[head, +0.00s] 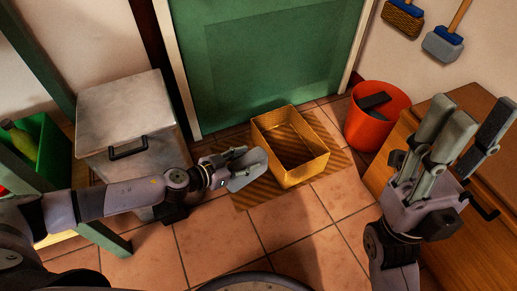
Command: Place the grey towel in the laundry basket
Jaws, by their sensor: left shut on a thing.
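The grey towel (247,172) is a small, flat, rounded piece in the head view, just left of the basket. My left gripper (235,160) is shut on it, and its fingers hide part of the towel. The laundry basket (307,171) is a yellow, woven-looking rectangular box, open at the top. It stands on the floor in front of the green door, and its inside looks empty. The towel is outside the basket, close to its left wall. My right gripper (472,108) is open and empty, raised at the right, with its fingers spread upward.
The basket stands on a striped brown mat (247,194). A red bucket (377,128) with a dark thing in it is right of it. A pale metal bin (125,113) stands left, a wooden cabinet (471,99) right. The tiled floor (215,235) in front is clear.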

